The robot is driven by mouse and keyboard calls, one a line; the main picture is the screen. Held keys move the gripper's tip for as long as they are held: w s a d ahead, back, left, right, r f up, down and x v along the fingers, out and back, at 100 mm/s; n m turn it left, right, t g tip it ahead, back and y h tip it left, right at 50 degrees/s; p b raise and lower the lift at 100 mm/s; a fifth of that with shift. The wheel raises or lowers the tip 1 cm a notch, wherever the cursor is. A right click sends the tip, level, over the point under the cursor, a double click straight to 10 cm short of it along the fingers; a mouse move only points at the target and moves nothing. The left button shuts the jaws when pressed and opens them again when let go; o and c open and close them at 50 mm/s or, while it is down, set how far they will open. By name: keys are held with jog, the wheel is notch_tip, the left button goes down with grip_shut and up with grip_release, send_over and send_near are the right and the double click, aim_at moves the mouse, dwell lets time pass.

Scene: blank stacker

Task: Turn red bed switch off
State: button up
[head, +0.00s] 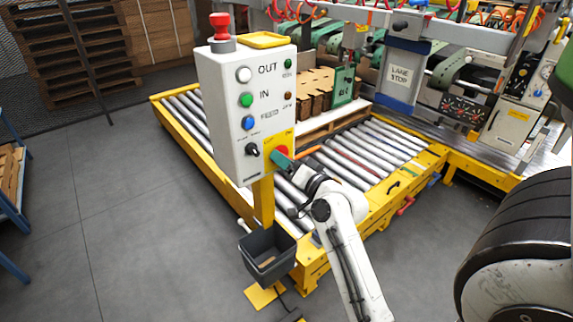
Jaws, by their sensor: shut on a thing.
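The red bed switch (281,153) sits on a yellow plate (271,142) at the lower right of the white control box (228,135) in the head view. My gripper (285,160) is at the switch, its teal fingers against or around it. The fingers cover part of the switch, and its exact turn position cannot be made out. My white arm reaches up to it from the bottom of the view. The box also bears white, green and blue buttons and a black knob (252,149) left of the red switch.
A red mushroom button (220,27) stands on the box top beside a yellow tray (264,40). A yellow post (263,200) carries the box, with a dark bin (267,257) low on it. The yellow-framed roller bed (375,155) lies behind. Open floor (130,220) lies left.

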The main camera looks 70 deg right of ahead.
jog(key=shift+f, duration=0.1)
jog(key=o, duration=1.1)
jog(key=shift+c, duration=0.2)
jog(key=shift+s, duration=0.1)
jog(key=b+v, duration=0.1)
jog(key=v, duration=0.9)
jog(key=shift+s+a, duration=0.2)
jog(key=shift+a, duration=0.1)
